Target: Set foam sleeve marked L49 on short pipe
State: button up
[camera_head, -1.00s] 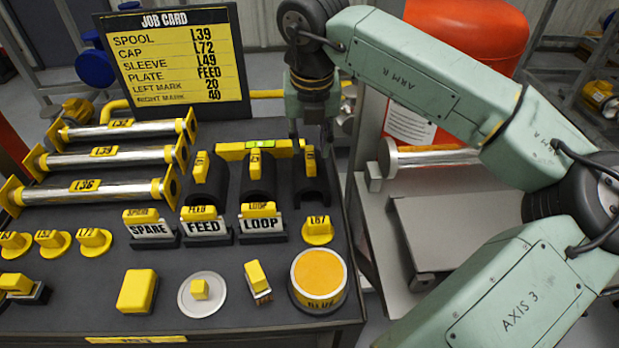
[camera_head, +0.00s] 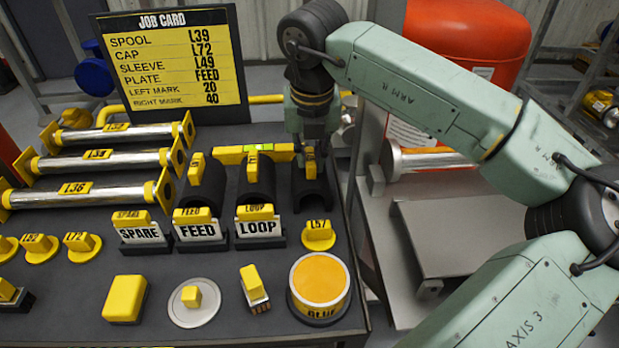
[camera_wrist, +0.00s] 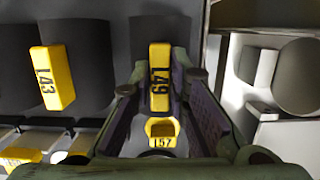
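The sleeve marked L49 is a black half-round foam piece (camera_head: 312,190) with a yellow tab, at the right end of a row of sleeves on the dark bench. Its tab reads L49 in the wrist view (camera_wrist: 160,80). My gripper (camera_head: 311,150) is over this sleeve, pointing down. In the wrist view my gripper (camera_wrist: 162,105) is open, with a finger on each side of the tab and gaps showing. A short silver pipe (camera_head: 435,160) with an end flange lies at the right, beyond the bench, above a grey stand.
A sleeve marked L43 (camera_wrist: 57,78) stands just left of L49. SPARE, FEED and LOOP plates (camera_head: 260,228) and a yellow cap (camera_head: 318,236) stand in front. Flanged spools (camera_head: 85,193) lie at left. The job card (camera_head: 172,62) stands behind. A red tank (camera_head: 470,50) rises at right.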

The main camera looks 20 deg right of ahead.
grip_shut()
jog(key=shift+r, duration=0.15)
jog(key=shift+r+p, duration=1.8)
jog(key=shift+r, duration=1.6)
